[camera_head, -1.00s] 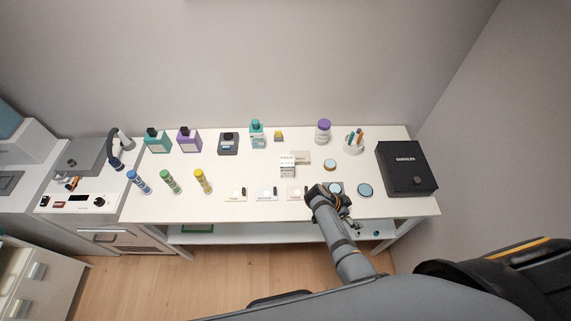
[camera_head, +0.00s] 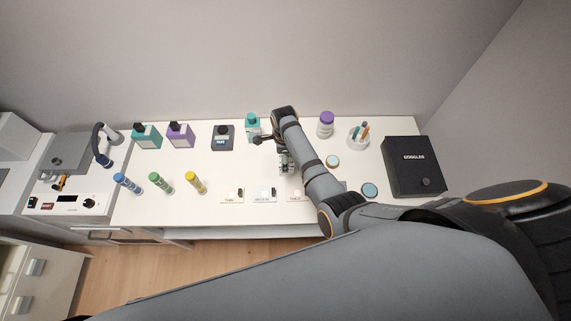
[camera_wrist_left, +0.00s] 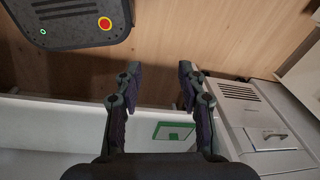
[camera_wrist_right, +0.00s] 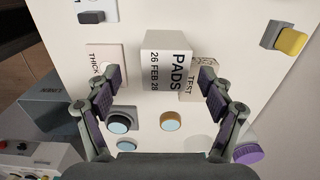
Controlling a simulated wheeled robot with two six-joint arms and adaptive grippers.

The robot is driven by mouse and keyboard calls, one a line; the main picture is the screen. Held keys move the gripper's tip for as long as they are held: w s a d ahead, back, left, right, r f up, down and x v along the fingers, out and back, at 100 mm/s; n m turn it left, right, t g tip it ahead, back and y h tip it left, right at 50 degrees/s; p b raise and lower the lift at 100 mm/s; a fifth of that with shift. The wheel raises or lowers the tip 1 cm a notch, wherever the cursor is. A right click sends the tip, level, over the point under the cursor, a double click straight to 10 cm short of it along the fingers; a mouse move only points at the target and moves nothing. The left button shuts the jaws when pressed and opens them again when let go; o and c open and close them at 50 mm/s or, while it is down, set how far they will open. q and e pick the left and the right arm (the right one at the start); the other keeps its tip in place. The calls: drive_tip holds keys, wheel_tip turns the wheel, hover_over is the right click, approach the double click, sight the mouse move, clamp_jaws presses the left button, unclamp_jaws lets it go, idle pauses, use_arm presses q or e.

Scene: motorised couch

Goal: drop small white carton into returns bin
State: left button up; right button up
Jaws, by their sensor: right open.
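A small white carton printed "PADS 26 FEB 28" (camera_wrist_right: 166,62) stands on the white table in the right wrist view. It lies just ahead of and between the fingers of my right gripper (camera_wrist_right: 161,82), which is open with nothing clasped. My left gripper (camera_wrist_left: 160,84) is open and empty, away from the table top. I cannot make out a returns bin in any view.
Label cards (camera_head: 264,196) line the front. A green-framed item (camera_wrist_left: 174,131) is in the left wrist view.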

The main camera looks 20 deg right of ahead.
drive_tip(key=shift+f, duration=0.95)
drive_tip(key=shift+w+f, duration=0.15)
drive_tip(key=shift+w, duration=0.05)
drive_tip(key=shift+w+d+f, duration=0.1)
drive_tip(key=shift+w, duration=0.1)
drive_tip(key=shift+d+f+b, duration=0.1)
drive_tip(key=shift+f+b, duration=0.6)
drive_tip(key=shift+b, duration=0.3)
drive_tip(key=f+b, duration=0.2)
drive_tip(key=b, duration=0.1)
drive_tip(key=f+b, duration=0.1)
drive_tip(key=shift+s+d+f, duration=0.15)
drive_tip(key=shift+s+f, duration=0.1)
drive_tip(key=shift+f, duration=0.05)
drive_tip(key=shift+w+f+b, duration=0.1)
drive_tip(key=shift+f+b, duration=0.05)
drive_tip(key=shift+b, duration=0.2)
drive_tip(key=shift+r, duration=0.2)
drive_tip(key=c, duration=1.4)
use_arm(q)
wheel_tip(320, 180, down, 8)
drive_tip(key=shift+w+r, duration=0.25)
drive_tip(key=shift+w, duration=0.1)
use_arm(e)
drive_tip(key=shift+o, duration=0.2)
use_arm(q)
drive_tip(key=shift+r+p, duration=0.1)
drive_tip(key=shift+p, duration=0.2)
use_arm(e)
drive_tip(key=shift+r, duration=0.1)
